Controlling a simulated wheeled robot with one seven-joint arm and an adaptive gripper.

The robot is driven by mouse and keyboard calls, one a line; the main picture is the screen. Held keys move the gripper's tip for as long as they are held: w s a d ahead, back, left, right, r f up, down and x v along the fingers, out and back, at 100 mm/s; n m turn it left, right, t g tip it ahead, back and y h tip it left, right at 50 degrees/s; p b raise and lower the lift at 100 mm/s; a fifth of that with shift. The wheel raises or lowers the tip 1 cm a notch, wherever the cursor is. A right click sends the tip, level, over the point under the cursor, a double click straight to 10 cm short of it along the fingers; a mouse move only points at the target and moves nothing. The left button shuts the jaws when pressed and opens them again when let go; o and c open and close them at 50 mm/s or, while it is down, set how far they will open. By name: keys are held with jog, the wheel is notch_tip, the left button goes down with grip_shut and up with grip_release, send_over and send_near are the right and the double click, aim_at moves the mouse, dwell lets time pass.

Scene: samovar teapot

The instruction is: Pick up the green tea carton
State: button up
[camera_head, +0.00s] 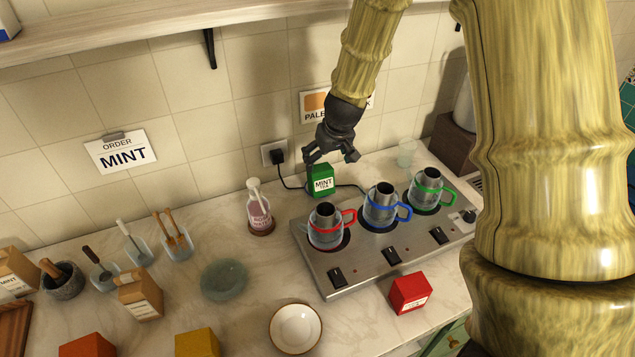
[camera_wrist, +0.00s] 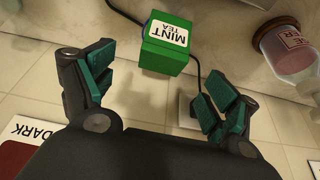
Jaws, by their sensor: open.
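The green tea carton (camera_head: 321,181), with a white label reading "MINT TEA", stands upright on the counter behind the hot plate, near the wall. My gripper (camera_head: 332,157) is just above and behind it in the head view. In the wrist view the carton (camera_wrist: 168,44) lies ahead of and between the spread fingers of my gripper (camera_wrist: 160,88), apart from them. The jaws are open and empty. Part of the carton's lower side is hidden in the wrist view.
A steel hot plate (camera_head: 340,272) with three glass pots is in front of the carton. A rose water bottle (camera_head: 259,210) stands left of it. A black cable (camera_head: 290,184) runs from the wall socket behind it. A red carton (camera_head: 410,293) is at the front.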

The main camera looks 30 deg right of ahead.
aim_at(321, 169)
jog(key=shift+p+x, duration=0.55)
jog(key=shift+x, duration=2.3)
jog(key=shift+w+p+x, duration=0.2)
jog(key=shift+p+x, duration=0.9)
jog(key=shift+x, duration=1.6)
jog(key=shift+a+r, duration=0.1)
jog(key=shift+a, duration=0.1)
jog(key=c, duration=1.2)
jog(key=shift+o, duration=0.2)
jog(key=shift+r, duration=0.1)
